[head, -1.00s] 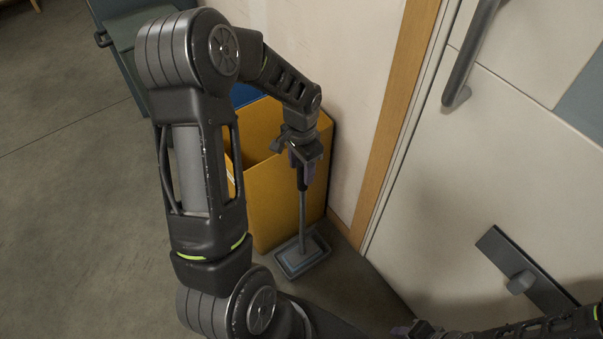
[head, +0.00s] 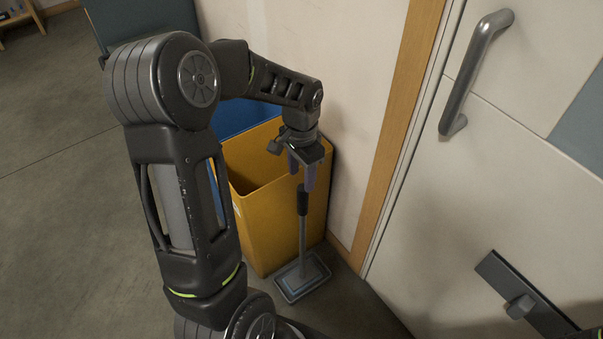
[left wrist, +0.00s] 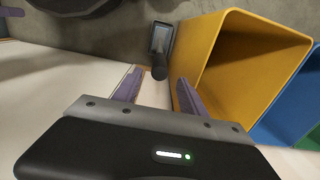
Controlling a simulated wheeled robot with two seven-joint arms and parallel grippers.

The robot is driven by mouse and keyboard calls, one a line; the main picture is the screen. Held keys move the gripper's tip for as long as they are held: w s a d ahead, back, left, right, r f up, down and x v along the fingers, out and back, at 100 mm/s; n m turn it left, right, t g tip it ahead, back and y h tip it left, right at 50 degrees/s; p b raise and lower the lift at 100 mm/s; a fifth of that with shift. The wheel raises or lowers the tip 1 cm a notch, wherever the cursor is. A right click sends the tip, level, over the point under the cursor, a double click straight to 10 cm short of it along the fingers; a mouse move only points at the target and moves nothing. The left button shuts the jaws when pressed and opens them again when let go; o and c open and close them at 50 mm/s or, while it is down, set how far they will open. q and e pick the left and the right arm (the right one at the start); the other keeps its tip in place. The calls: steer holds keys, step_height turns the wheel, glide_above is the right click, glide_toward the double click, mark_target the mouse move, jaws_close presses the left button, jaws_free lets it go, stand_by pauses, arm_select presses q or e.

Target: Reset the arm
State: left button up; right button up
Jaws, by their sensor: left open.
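My left arm reaches in from the left in the head view, and its gripper (head: 302,172) points down in front of the yellow bin. The gripper is open, with its purple fingers apart. Just below it stands an upright mop-like tool (head: 303,235) with a dark grip, a grey pole and a flat rectangular head on the floor.
The open yellow bin (head: 270,215) stands directly behind the tool, with a blue bin (head: 240,117) beside it. A pale door (head: 480,190) with a metal handle (head: 474,75) is on the right, next to a wooden frame (head: 403,130). The floor (head: 70,220) at left is clear.

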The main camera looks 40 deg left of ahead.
stand_by(0.4)
arm_select(q)
steer(key=w+d+f+n+t, duration=0.2)
steer(key=w+d+t, duration=0.15)
steer(key=w, duration=0.25)
steer(key=s+d+f+n+h+p, duration=0.2)
steer(key=d+f+p, duration=0.3)
steer(key=d, duration=0.6)
steer(key=s+d+f+g+h+p, duration=0.1)
steer(key=s+d+f+p, duration=0.1)
steer(key=s+d, duration=0.5)
steer(key=s+d+f+n+g+h+p, duration=0.1)
steer(key=s+d+f+g+p, duration=0.1)
steer(key=s+d+p, duration=0.3)
steer(key=s+d, duration=0.3)
steer(key=s, duration=0.4)
steer(key=shift+s+f, duration=0.15)
steer(key=shift+f, duration=0.05)
